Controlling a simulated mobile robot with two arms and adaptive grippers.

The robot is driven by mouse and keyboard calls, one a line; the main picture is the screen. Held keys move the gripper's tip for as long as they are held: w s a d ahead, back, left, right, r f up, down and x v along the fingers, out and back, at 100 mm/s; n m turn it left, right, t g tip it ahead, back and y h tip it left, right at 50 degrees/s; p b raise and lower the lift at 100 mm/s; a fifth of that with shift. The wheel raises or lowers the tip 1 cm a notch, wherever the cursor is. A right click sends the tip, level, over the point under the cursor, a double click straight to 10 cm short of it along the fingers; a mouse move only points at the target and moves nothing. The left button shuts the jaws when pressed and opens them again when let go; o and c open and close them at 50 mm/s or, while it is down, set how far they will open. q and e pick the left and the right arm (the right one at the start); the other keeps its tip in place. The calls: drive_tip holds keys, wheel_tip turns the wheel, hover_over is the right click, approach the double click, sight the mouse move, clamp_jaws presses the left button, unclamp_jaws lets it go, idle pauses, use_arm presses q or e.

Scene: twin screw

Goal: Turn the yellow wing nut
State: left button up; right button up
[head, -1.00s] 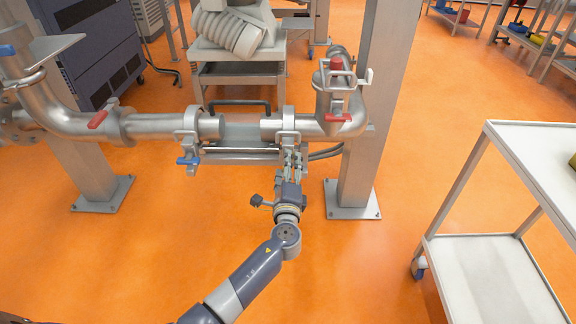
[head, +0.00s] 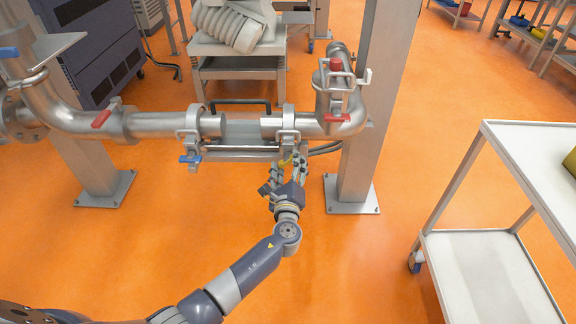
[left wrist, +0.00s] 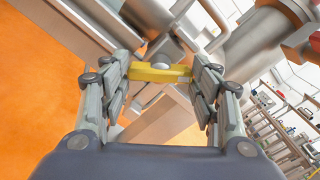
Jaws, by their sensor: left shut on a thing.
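The yellow wing nut (head: 286,161) hangs under the right pipe clamp (head: 288,137) and is small and partly hidden by my fingers in the head view. In the left wrist view the yellow wing nut (left wrist: 160,73) lies crosswise between my two fingers, with a pale round bolt end at its middle. My left gripper (head: 290,168) reaches up to it from below. The left gripper (left wrist: 160,82) is shut on the wing nut, a finger at each end of it. My right gripper is in neither view.
A blue wing nut (head: 189,160) sits under the left clamp (head: 190,125). A metal post (head: 362,170) stands close right of my gripper. A white cart (head: 480,260) is at the right. Orange floor below is clear.

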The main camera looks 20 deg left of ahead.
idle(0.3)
use_arm(q)
drive_tip(key=o, duration=1)
drive_tip(key=shift+o, duration=0.2)
drive_tip(key=shift+s, duration=0.1)
drive_tip(key=v, duration=1.2)
